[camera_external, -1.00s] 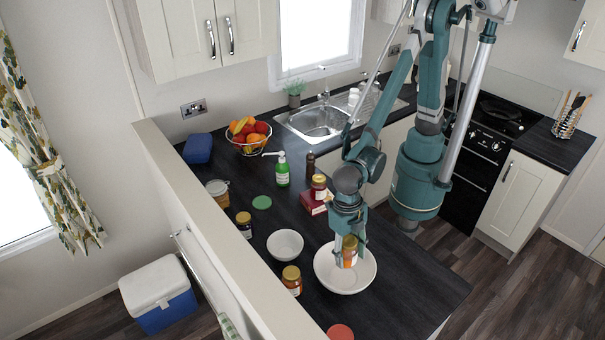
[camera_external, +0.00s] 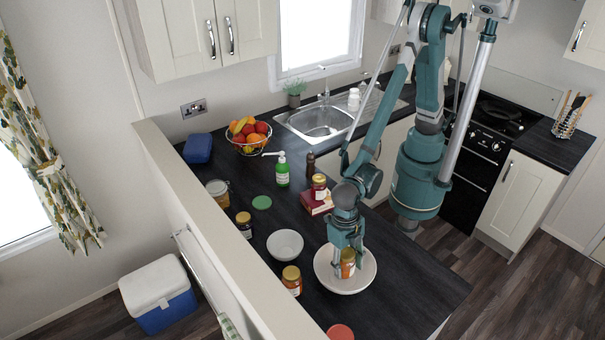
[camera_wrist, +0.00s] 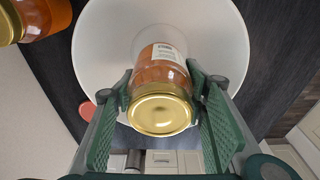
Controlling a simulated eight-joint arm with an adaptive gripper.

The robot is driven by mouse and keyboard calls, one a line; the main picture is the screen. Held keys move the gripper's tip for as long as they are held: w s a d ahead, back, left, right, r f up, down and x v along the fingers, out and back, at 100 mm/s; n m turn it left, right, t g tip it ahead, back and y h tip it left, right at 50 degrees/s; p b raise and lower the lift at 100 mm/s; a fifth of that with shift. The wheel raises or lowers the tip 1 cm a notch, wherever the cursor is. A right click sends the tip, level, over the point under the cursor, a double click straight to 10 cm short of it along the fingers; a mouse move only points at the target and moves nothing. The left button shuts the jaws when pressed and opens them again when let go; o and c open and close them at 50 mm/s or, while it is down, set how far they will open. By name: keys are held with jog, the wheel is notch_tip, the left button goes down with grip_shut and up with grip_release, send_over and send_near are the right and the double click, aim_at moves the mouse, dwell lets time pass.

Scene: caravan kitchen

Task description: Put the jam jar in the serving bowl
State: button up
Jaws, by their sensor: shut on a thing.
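My gripper (camera_external: 346,262) is shut on a jam jar (camera_external: 348,268), an orange jar with a gold lid. The wrist view shows the jar (camera_wrist: 160,72) between the two green finger pads of my gripper (camera_wrist: 160,100), lid toward the camera. The jar is over the inside of the large white serving bowl (camera_external: 325,278), whose wide rim (camera_wrist: 95,45) surrounds it in the wrist view. The jar looks slightly tilted. I cannot tell whether its base touches the bowl.
A smaller white bowl (camera_external: 285,244) and another gold-lidded jar (camera_external: 292,279) stand left of the serving bowl. A jar (camera_external: 319,186) stands on a red box (camera_external: 315,203) behind. A red lid (camera_external: 340,332) is near the front. The counter right of the bowl is clear.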

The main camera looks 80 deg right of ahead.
aim_at(345, 251)
jog(key=shift+f, duration=1.85)
jog(key=shift+f, duration=0.2)
jog(key=o, duration=1.1)
jog(key=shift+r, duration=0.2)
jog(key=shift+w+d+r, duration=0.2)
jog(key=shift+r, duration=1.8)
jog(key=shift+w+d+r, duration=0.2)
jog(key=shift+d+r, duration=0.05)
jog(key=shift+r, duration=1.7)
jog(key=shift+w+d+r, duration=0.2)
jog(key=shift+r, duration=1.8)
